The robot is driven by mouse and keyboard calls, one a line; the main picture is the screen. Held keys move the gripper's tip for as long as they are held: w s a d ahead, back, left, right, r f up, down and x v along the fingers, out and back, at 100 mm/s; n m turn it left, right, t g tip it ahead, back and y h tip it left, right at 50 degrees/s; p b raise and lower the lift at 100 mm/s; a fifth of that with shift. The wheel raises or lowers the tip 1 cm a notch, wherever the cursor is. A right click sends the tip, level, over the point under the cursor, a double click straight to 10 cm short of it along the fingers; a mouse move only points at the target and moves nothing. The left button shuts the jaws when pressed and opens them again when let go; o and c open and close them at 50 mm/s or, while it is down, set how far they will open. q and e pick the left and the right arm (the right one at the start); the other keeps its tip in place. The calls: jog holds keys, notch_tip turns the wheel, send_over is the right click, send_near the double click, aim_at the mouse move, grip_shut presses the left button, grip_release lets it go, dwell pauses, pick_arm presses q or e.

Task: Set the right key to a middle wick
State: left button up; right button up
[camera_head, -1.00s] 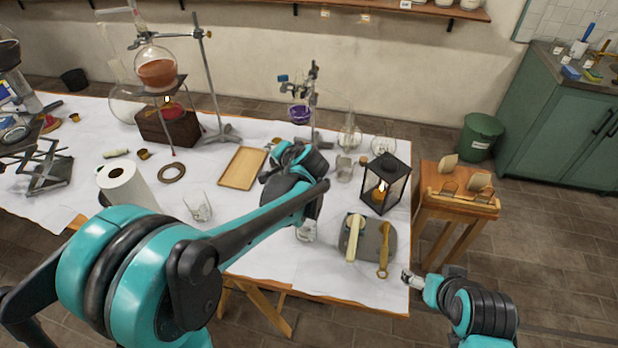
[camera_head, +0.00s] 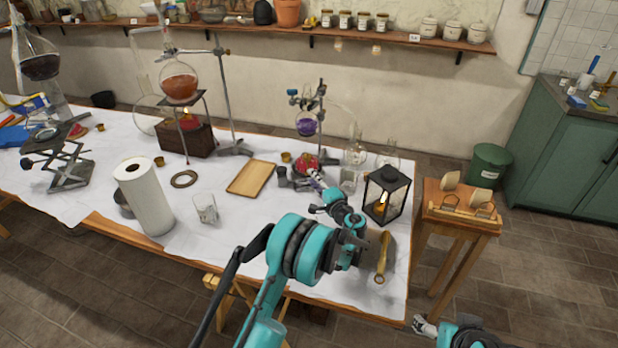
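A burner with a red body (camera_head: 307,163) stands under the flask of purple liquid (camera_head: 306,124) at the back right of the table. My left gripper (camera_head: 315,180) reaches to the front of this burner, its tip overlapping or very close to the lower part. Any key there is too small or hidden to make out, and so are the finger gap and contact. A second burner (camera_head: 188,122) stands on a wooden box under the round flask of orange liquid (camera_head: 179,84), with a small flame. My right gripper (camera_head: 425,326) is low at the bottom right, off the table, its fingers unclear.
A lit black lantern (camera_head: 386,197) stands close right of my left forearm. Glass flasks (camera_head: 355,152) stand behind it. A wooden tray (camera_head: 251,178), a glass beaker (camera_head: 205,208) and a paper roll (camera_head: 146,200) are to the left. Bare cloth lies at the table's front middle.

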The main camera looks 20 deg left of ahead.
pick_arm(q)
jog(key=b+x, duration=0.1)
jog(key=x, duration=0.3)
grip_shut()
